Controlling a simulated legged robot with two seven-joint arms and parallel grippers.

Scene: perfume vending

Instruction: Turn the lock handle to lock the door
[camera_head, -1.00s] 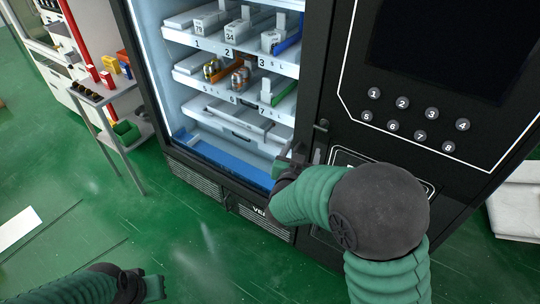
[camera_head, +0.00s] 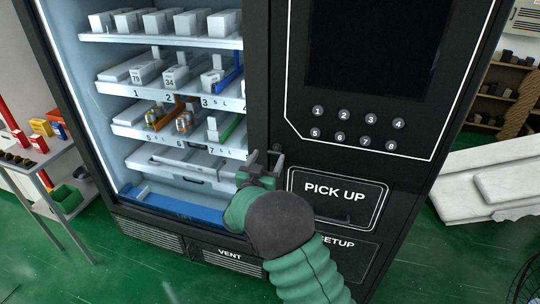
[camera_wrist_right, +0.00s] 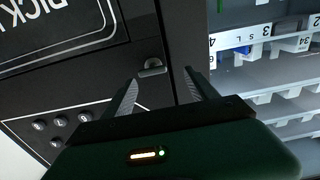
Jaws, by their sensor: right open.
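The lock handle (camera_wrist_right: 152,69) is a small metal lever on a round base, set on the black front of the vending machine (camera_head: 262,60). In the wrist view it lies between the tips of my right gripper (camera_wrist_right: 161,82), whose two fingers are spread apart. I cannot tell whether either finger touches it. In the head view my right gripper (camera_head: 266,164) is at the machine's front, left of the PICK UP panel (camera_head: 335,190), and mostly hides the handle. My left gripper is out of view.
Lit shelves (camera_head: 165,118) with small boxes and cans fill the machine's left side. Numbered buttons (camera_head: 344,115) sit above the PICK UP panel. A grey side table (camera_head: 45,195) stands at left. A white slab (camera_head: 480,185) lies at right. Green floor shows in front.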

